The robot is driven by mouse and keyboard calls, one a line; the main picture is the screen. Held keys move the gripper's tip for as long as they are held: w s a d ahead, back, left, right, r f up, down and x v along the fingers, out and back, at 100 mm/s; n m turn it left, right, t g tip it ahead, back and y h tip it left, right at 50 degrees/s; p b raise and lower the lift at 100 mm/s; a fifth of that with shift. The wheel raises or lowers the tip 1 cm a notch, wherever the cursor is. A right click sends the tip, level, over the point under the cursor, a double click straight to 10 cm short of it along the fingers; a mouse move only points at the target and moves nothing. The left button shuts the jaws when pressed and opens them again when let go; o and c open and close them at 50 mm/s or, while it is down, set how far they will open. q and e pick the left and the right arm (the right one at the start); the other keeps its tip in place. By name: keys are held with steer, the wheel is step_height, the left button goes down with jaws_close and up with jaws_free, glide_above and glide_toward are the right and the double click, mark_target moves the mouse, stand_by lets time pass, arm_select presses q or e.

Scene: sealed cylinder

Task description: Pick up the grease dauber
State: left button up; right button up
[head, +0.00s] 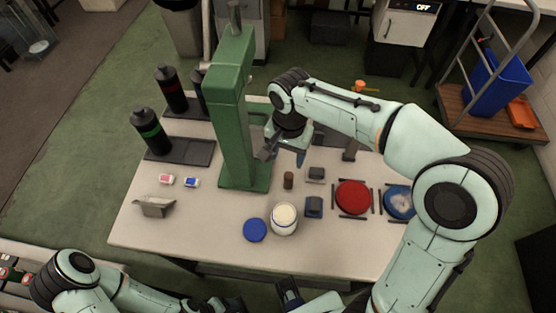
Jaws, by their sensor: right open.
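A small upright brown cylinder (288,180) stands on the table just right of the green press's foot. It may be the grease dauber, but it is too small to be sure. My right gripper (283,156) hangs above and behind it, beside the press column, with its fingers apart and nothing seen between them. An open white jar (284,219) with pale contents stands in front of the brown cylinder. A blue lid (255,230) lies to its left. My left arm is low at the bottom edge; its gripper is partly cut off there.
The tall green press (236,110) stands close left of my right gripper. Two small dark blocks (314,207) (316,174), a red disc (352,197) and a blue-rimmed disc (398,203) lie to the right. Dark bottles (150,133) stand at the left.

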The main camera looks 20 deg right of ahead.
mark_target(287, 175)
steer(key=shift+f, duration=0.45)
steer(key=f, duration=0.4)
steer(key=f+b, duration=0.1)
steer(key=f, duration=0.1)
steer(key=shift+s+f, duration=0.25)
steer(key=shift+f, duration=0.15)
steer(key=f, duration=0.5)
steer(key=shift+d+f+b, duration=0.25)
steer(key=shift+f+b, duration=0.05)
jaws_close()
